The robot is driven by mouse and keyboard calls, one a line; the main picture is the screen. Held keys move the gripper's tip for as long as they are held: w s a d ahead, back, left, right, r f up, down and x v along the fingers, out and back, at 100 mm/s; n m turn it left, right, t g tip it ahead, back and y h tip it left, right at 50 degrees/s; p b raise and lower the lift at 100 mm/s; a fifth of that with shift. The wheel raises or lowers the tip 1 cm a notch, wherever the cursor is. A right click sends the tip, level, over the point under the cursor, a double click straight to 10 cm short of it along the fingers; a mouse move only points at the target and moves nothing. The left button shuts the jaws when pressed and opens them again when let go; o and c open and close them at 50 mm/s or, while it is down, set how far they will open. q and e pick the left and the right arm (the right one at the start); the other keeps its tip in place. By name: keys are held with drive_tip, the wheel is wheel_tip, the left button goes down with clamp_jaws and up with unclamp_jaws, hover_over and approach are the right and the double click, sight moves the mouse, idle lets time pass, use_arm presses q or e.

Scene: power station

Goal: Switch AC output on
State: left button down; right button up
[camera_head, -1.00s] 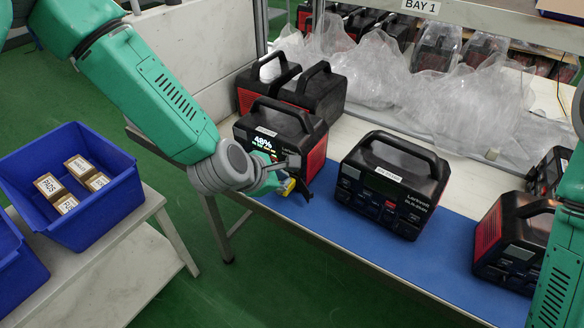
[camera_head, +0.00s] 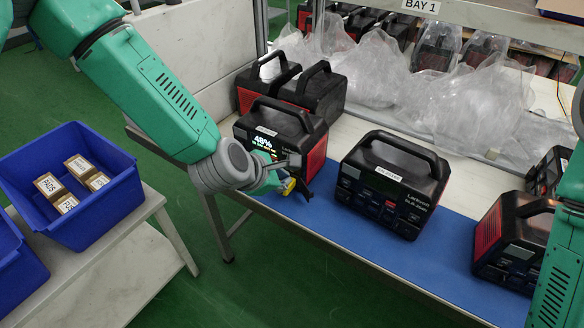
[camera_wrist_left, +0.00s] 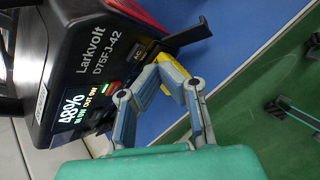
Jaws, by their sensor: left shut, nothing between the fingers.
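A black and red power station (camera_head: 275,128) stands at the left of the blue mat, its display lit and reading 48%. In the left wrist view its front (camera_wrist_left: 85,85) shows on its side, with "Larkvolt D75FJ-42", the lit display and a small "AC" label (camera_wrist_left: 139,49). A dark flap (camera_wrist_left: 185,35) sticks out from the front near that label. My left gripper (camera_head: 287,186) is shut and empty at the lower front of this station. In the left wrist view its fingertips (camera_wrist_left: 162,62) meet close to the AC label; I cannot tell whether they touch the panel. A green-white light shows beside one finger.
A second power station (camera_head: 391,185) with a dark front stands right of it, and another (camera_head: 510,240) is near my right arm. Two more units stand behind, beside clear plastic bags (camera_head: 445,95). A blue bin (camera_head: 110,200) with small boxes is at left. The mat's front edge is clear.

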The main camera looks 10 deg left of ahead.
idle(0.4)
use_arm(q)
drive_tip(key=shift+w+d+r, duration=0.1)
drive_tip(key=shift+w+d, duration=0.1)
drive_tip(key=shift+w, duration=0.15)
drive_tip(key=shift+w+d, duration=0.1)
drive_tip(key=shift+w, duration=0.25)
idle(0.6)
drive_tip(key=shift+s, duration=0.1)
drive_tip(key=shift+s+a+p, duration=0.25)
drive_tip(key=shift+s+p, duration=0.05)
drive_tip(key=shift+s, duration=0.4)
drive_tip(key=shift+s+a, duration=0.35)
drive_tip(key=shift+s, duration=0.6)
drive_tip(key=shift+s+a, duration=0.35)
drive_tip(key=shift+s, duration=0.55)
drive_tip(key=shift+s+a, duration=0.35)
drive_tip(key=shift+s, duration=0.6)
